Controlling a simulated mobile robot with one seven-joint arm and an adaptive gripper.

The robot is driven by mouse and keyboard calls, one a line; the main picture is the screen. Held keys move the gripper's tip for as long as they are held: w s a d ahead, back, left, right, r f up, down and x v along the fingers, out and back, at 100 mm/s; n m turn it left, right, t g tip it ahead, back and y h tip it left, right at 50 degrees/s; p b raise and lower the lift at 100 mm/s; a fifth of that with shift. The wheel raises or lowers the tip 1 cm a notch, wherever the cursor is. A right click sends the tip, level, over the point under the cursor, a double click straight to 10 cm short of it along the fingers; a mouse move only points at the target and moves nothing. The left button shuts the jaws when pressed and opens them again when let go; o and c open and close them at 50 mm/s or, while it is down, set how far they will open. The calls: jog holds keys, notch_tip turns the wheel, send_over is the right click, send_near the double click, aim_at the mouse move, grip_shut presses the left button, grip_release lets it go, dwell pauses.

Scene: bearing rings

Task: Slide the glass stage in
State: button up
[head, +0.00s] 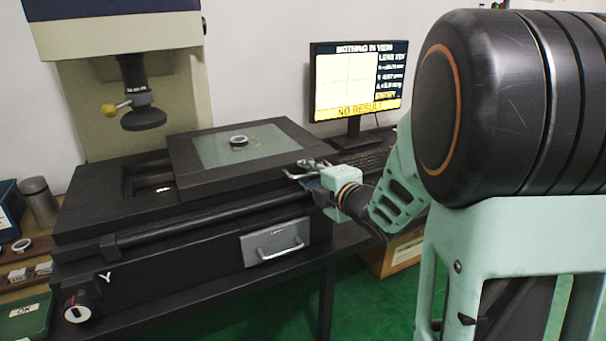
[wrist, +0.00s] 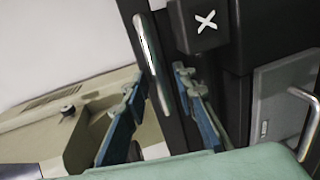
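The glass stage is a black plate (head: 195,168) with a greenish glass pane (head: 212,153). It sits on the black machine bed, to the right of the lens (head: 142,115) rather than under it. A small metal ring (head: 239,141) lies on the glass. My gripper (head: 308,170) is at the stage's right front side. In the wrist view my gripper (wrist: 160,78) has its two blue-padded fingers apart, with a silver bar handle (wrist: 151,55) on a black part between them. I cannot tell whether either finger touches the bar.
A black block marked X (wrist: 205,22) is close right of the fingers. A grey drawer (head: 275,243) with a handle is below the bed; a Y knob (head: 77,307) is front left. The monitor (head: 358,85) reads "NOTHING IN VIEW" and "NO RESULT". A keyboard (head: 366,163) lies behind my gripper.

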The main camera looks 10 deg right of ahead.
jog(key=shift+c, duration=0.2)
grip_shut()
jog(key=shift+a, duration=0.15)
dwell(0.3)
